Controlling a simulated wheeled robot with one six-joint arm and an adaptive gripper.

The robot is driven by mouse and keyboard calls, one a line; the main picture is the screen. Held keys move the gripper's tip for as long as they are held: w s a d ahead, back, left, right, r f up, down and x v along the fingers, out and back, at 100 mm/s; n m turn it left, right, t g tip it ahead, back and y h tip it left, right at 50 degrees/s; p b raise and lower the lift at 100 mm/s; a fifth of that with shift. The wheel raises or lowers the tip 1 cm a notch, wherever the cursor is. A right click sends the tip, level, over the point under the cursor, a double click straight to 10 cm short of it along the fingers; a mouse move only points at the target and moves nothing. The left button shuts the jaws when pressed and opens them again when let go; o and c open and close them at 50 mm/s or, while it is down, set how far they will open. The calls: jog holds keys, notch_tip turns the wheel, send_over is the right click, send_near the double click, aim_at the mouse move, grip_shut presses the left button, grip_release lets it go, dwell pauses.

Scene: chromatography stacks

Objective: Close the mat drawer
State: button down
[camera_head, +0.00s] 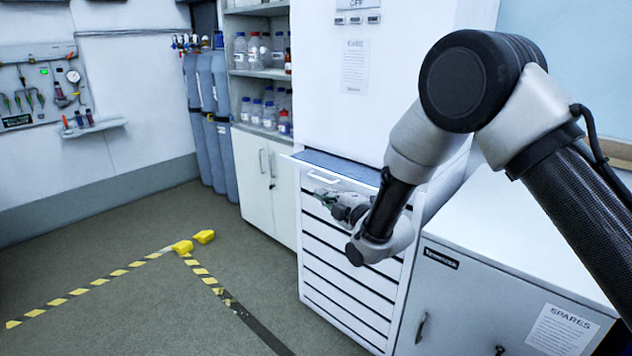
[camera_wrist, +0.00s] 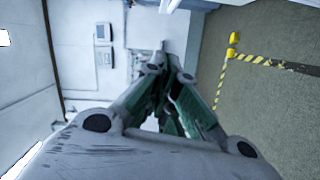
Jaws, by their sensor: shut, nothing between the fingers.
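The mat drawer (camera_head: 298,166) is the top drawer of a white drawer stack (camera_head: 313,285) in the head view. It is pulled out, and a blue mat (camera_head: 345,166) shows inside. A pale bar handle (camera_head: 323,178) is on its front. My gripper (camera_head: 322,194) is just below and in front of this handle, pointing left and inward; I cannot tell whether it touches the drawer. Its fingers are shut and empty. The wrist view shows the green-padded fingers (camera_wrist: 172,62) close together. My wrist hides part of the right side of the stack.
A grey SPARES cabinet (camera_head: 455,300) stands right of the stack under my arm. White cupboard doors (camera_head: 262,180) and bottle shelves (camera_head: 265,75) are to the left. Blue-grey gas cylinders (camera_head: 213,110) stand further back. The floor with striped tape (camera_head: 205,275) is open in front.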

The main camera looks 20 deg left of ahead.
jog(key=w+a+f, duration=0.1)
jog(key=w+a, duration=0.5)
jog(key=w, duration=0.3)
jog(key=shift+a+f, duration=0.15)
jog(key=shift+f, duration=0.05)
jog(key=shift+w, duration=0.15)
send_near(324, 168)
jog(key=x, duration=0.4)
jog(key=shift+w, duration=0.3)
jog(key=shift+s+a, duration=0.1)
